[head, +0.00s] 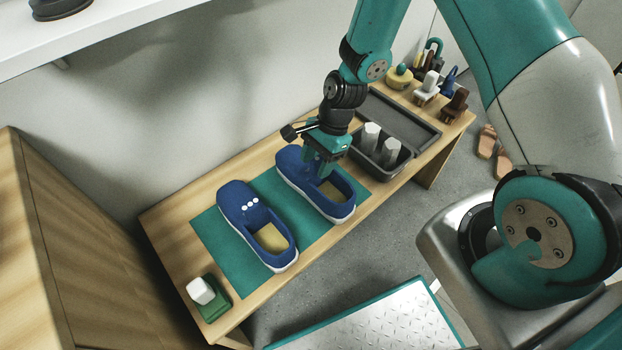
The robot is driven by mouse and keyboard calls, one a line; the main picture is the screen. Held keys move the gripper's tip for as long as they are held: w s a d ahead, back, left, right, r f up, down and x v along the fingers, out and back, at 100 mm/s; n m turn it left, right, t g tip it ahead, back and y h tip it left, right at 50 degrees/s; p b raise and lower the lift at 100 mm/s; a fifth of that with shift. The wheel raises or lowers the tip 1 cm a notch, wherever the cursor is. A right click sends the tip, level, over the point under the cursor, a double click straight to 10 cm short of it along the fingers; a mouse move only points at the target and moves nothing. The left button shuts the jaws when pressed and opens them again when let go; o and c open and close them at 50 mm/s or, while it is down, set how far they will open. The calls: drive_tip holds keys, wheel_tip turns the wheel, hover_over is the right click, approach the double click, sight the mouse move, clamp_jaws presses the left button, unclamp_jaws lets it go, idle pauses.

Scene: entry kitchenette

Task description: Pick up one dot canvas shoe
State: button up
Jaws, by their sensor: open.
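Two blue canvas shoes with white soles lie side by side on a green mat (215,250) on a wooden bench. I cannot tell whether the fingers touch the shoe.
A dark open case (398,172) with two light cylinders stands right of the shoes. Brushes and small tools stand at the bench's far end. A green block with a white top (201,291) sits at the near end. Brown sandals (487,141) lie on the floor.

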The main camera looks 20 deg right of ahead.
clamp_jaws()
idle(0.3)
